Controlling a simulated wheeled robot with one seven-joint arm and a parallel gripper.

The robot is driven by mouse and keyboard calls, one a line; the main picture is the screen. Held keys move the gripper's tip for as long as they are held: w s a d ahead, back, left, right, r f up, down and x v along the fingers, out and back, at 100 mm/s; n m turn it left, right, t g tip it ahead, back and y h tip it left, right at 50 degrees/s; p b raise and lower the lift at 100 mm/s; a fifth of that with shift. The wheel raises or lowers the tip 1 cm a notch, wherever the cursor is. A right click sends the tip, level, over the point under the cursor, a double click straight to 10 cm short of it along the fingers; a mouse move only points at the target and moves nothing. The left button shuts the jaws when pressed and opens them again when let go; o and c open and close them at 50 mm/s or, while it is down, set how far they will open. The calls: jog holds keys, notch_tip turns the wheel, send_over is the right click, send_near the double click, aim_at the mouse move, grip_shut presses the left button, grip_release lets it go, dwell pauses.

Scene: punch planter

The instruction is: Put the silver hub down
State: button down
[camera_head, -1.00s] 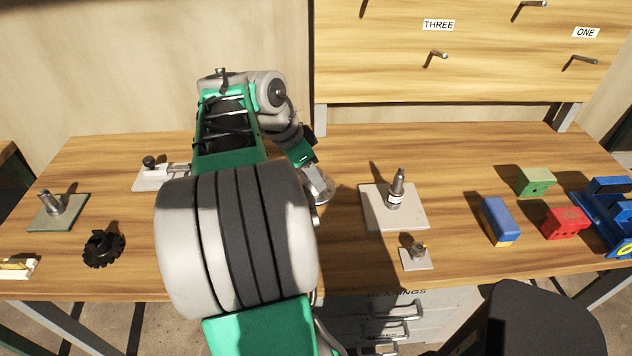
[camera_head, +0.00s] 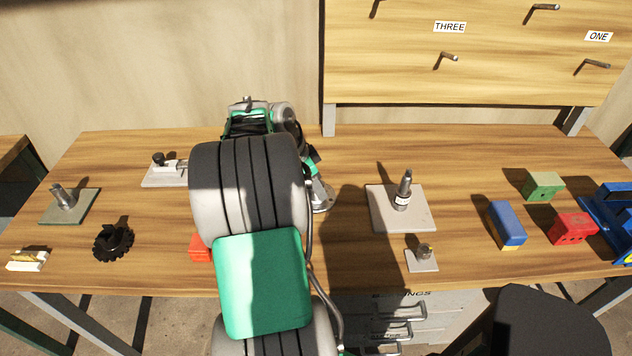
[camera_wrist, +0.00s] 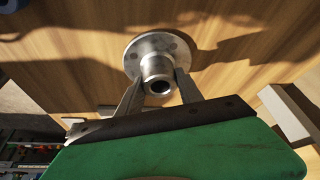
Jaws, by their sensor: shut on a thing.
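The silver hub (camera_wrist: 152,50) is a round metal flange with a short hollow neck. In the wrist view my gripper (camera_wrist: 160,88) has its two fingers on either side of the neck, shut on it. The flange faces the wooden table; I cannot tell whether it touches the surface. In the head view part of the hub (camera_head: 323,197) shows just right of my arm, low over the table, and my arm hides most of the gripper.
A pale plate with an upright spindle (camera_head: 403,192) stands right of the hub, a smaller plate with a peg (camera_head: 422,255) in front of it. A black gear (camera_head: 114,242) lies left. Blue (camera_head: 505,222), red (camera_head: 572,228) and green (camera_head: 543,185) blocks stand right.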

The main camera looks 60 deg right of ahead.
jog(key=c, duration=1.2)
grip_release()
jog(key=shift+f, duration=0.2)
jog(key=shift+c, duration=0.2)
jog(key=o, duration=0.5)
jog(key=shift+r, duration=0.1)
jog(key=shift+r, duration=0.3)
jog(key=v, duration=1.2)
jog(key=w+a+n+t, duration=0.3)
jog(key=w+a+n, duration=0.6)
jog(key=w+a, duration=0.15)
jog(key=a+f+n+t+y, duration=0.1)
jog(key=a+n, duration=0.4)
jog(key=a, duration=0.4)
jog(key=a+f+n+t+y, duration=0.1)
jog(key=a+f+n, duration=0.1)
jog(key=a+n, duration=0.4)
jog(key=a+f+n+t+y, duration=0.1)
jog(key=a+n, duration=0.5)
jog(key=a, duration=0.8)
jog(key=shift+s+a+f+p, duration=0.25)
jog(key=shift+s+f+p, duration=0.1)
jog(key=shift+f, duration=0.3)
